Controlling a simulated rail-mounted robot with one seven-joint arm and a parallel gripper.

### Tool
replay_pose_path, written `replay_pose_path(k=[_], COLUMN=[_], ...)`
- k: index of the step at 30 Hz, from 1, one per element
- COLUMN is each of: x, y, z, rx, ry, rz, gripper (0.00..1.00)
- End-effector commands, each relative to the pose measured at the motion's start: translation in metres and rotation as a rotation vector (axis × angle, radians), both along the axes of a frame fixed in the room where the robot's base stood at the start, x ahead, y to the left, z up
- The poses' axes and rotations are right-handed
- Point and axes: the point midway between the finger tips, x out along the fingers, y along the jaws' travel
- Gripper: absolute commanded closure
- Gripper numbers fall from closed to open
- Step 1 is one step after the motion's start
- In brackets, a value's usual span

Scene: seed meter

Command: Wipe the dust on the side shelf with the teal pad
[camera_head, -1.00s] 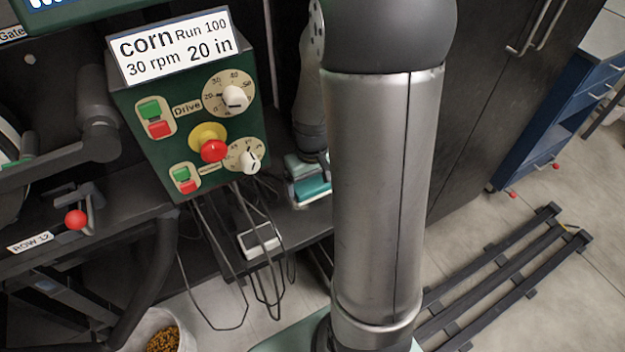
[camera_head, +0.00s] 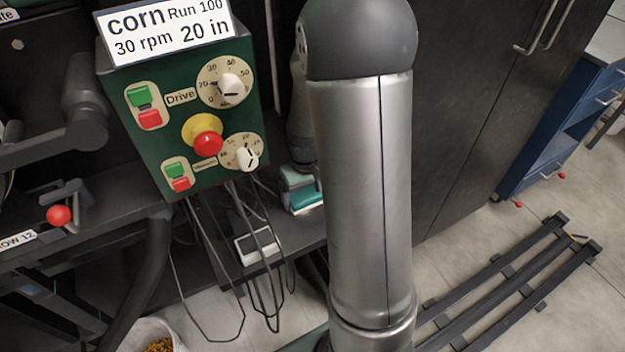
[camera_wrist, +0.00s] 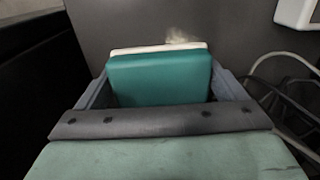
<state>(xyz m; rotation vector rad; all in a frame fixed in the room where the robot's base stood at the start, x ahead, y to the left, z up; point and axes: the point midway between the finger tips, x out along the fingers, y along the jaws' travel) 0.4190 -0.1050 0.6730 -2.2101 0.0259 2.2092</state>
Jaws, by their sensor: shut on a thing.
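The teal pad (camera_wrist: 160,80) with a white layer along its far edge is held between the grey fingers of my gripper (camera_wrist: 160,92) in the wrist view. In the head view the teal pad (camera_head: 306,196) shows low behind my arm, at the dark side shelf (camera_head: 285,238). The gripper there is partly hidden by my arm. A pale dust patch (camera_wrist: 180,36) lies on the dark shelf surface just beyond the pad's white edge in the wrist view. I cannot tell whether the pad touches the shelf.
A green control box (camera_head: 190,120) with knobs and buttons stands left of my arm. The cables also show at right in the wrist view (camera_wrist: 285,85). A dark cabinet (camera_head: 460,130) stands at right.

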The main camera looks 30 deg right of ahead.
Motion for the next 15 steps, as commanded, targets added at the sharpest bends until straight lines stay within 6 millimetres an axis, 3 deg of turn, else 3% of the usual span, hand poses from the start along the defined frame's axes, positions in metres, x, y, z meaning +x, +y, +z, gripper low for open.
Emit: replay_pose_path(k=[15], x=[0.046], y=[-0.004], z=[-0.001], rx=[0.000], ry=[0.001], rz=[-0.008], gripper=[0.31])
